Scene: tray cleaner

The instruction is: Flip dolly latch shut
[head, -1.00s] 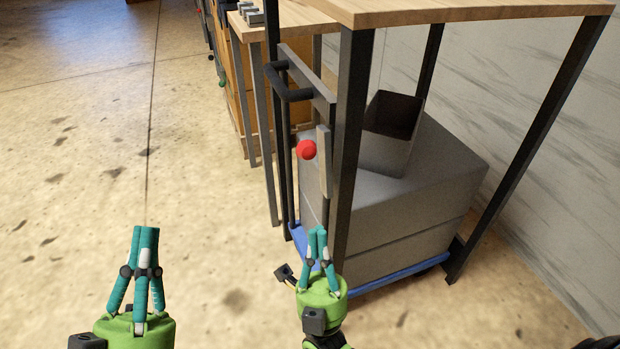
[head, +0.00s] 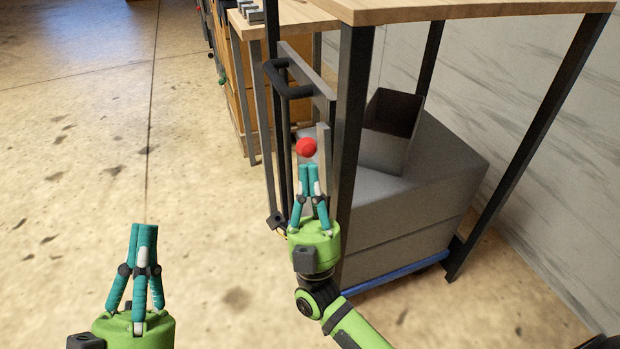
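The dolly has a blue base (head: 398,272) and stands under a wooden-topped table, loaded with grey boxes. A red ball knob (head: 306,147), which looks like the latch handle, sits beside an upright grey bar (head: 324,160) at the dolly's left end. My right gripper (head: 309,167) has its fingertips together, pointing up just below the red knob. I cannot tell whether they touch it. My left gripper (head: 144,227) is shut and empty over the open floor, well left of the dolly.
The table's dark front leg (head: 350,140) stands just right of the knob and my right gripper. A black handle (head: 288,88) juts out above the knob. An open grey box (head: 388,143) rests on the load. The floor to the left is clear.

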